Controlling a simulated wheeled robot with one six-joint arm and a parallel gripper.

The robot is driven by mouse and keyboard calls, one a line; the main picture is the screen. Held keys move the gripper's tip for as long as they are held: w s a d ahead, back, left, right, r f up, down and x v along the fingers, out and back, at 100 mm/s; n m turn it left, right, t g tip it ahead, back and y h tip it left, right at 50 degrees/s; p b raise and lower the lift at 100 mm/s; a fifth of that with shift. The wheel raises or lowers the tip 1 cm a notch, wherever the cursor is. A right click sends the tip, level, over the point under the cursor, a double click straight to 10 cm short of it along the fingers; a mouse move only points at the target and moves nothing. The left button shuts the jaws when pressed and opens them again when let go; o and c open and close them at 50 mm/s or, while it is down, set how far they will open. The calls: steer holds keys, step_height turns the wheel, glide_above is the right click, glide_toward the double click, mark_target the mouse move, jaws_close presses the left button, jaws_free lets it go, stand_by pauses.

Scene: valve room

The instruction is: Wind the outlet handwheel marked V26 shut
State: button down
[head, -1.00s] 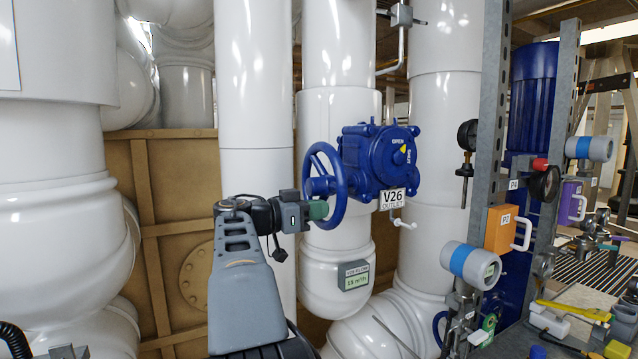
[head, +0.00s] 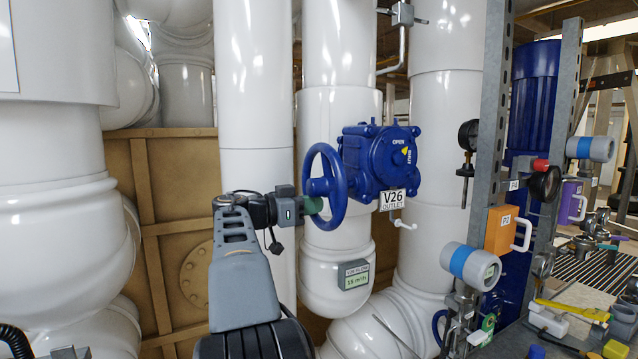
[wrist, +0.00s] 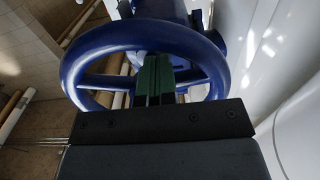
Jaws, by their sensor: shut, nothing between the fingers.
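The blue handwheel (head: 325,187) stands on the left side of a blue gearbox (head: 378,160), above a white plate marked V26 OUTLET (head: 392,199). The gearbox face carries OPEN lettering and a yellow pointer (head: 406,155). My gripper (head: 314,205) is shut, with green fingers at the wheel's lower left side. In the wrist view the wheel (wrist: 145,32) fills the upper half, and the shut green fingers (wrist: 153,80) lie within its outline, close to a spoke. The gripper body hides the near rim. I cannot tell whether the fingers touch the wheel.
A white vertical pipe (head: 256,90) stands behind my arm. A small display (head: 354,274) hangs on the pipe below the valve. A small white handle (head: 404,224) sits below the plate.

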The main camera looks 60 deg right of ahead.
steer(key=shift+w+r, duration=0.1)
steer(key=shift+r, duration=0.05)
steer(key=shift+w+d+r+p, duration=0.4)
steer(key=shift+w+p, duration=0.05)
steer(key=shift+p, duration=0.1)
steer(key=shift+r, duration=0.1)
steer(key=shift+w+d+r+p, duration=0.25)
steer(key=shift+w+r+p, duration=0.05)
steer(key=shift+r+p, duration=0.4)
steer(key=shift+r, duration=0.1)
